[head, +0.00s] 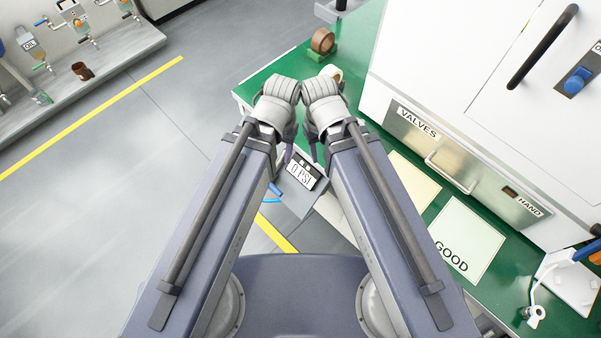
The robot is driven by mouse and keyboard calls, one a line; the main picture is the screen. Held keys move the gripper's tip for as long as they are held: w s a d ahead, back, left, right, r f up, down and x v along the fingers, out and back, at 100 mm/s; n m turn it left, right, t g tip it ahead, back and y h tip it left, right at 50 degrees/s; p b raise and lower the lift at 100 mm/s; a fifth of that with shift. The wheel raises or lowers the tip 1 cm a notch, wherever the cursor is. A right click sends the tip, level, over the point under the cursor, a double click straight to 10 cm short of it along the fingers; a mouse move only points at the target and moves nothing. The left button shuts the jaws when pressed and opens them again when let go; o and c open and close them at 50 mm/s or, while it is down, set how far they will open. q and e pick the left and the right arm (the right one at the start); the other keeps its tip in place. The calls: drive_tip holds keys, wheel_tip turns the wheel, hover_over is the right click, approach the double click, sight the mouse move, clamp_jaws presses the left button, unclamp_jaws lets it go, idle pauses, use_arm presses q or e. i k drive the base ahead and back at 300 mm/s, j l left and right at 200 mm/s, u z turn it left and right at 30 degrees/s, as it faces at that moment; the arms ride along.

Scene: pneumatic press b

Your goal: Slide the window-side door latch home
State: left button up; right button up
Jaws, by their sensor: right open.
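A blue latch knob (577,80) sits on a dark plate on the white cabinet door at the right edge; the plate's lettering is cut off. I cannot tell whether this is the window-side latch or how far it is slid. No window shows. My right gripper (313,151) is open, and I see nothing in it. It is far to the left of the knob, touching neither knob nor door. My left gripper (288,153) is close beside it, mostly hidden behind its own wrist, so its jaws cannot be read.
A black bar handle (543,46) stands out from the white door. Below is a metal VALVES panel (432,140) with a handle. A grey 0 PSI gauge box (302,178) is near my grippers.

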sight(573, 85)
drive_tip(key=z, duration=1.9)
